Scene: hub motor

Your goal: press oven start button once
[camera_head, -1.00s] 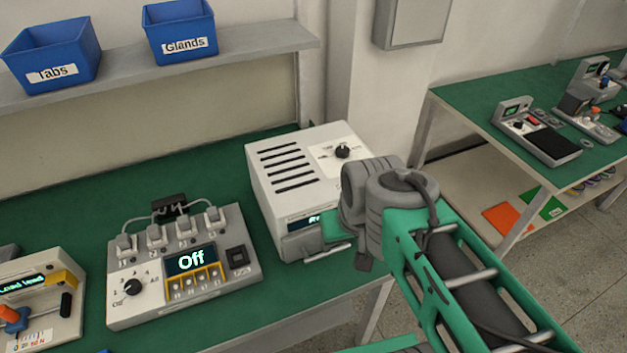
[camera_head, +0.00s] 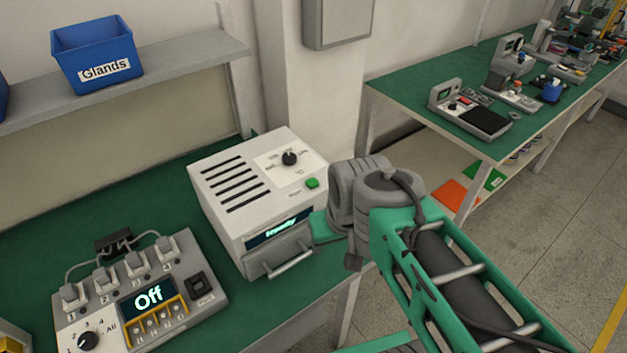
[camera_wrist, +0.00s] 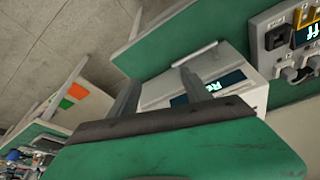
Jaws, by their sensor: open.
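The oven (camera_head: 232,190) is a white box with dark vent slots, standing at the right end of the near bench. On its top are a black knob (camera_head: 289,158) and a green button (camera_head: 312,183), probably the start button. Its front display (camera_head: 280,229) reads "Ready", above a grey drawer with a bar handle (camera_head: 288,264). In the wrist view, my gripper (camera_wrist: 160,78) is open and empty, its two grey fingers pointing toward the oven (camera_wrist: 253,92). The button cannot be made out there.
A grey switch box (camera_head: 135,304) showing "Off" stands left of the oven on the green bench. A shelf (camera_head: 190,50) with a blue "Glands" bin (camera_head: 95,50) is above. A second bench (camera_head: 420,120) with devices stands to the right, with floor between.

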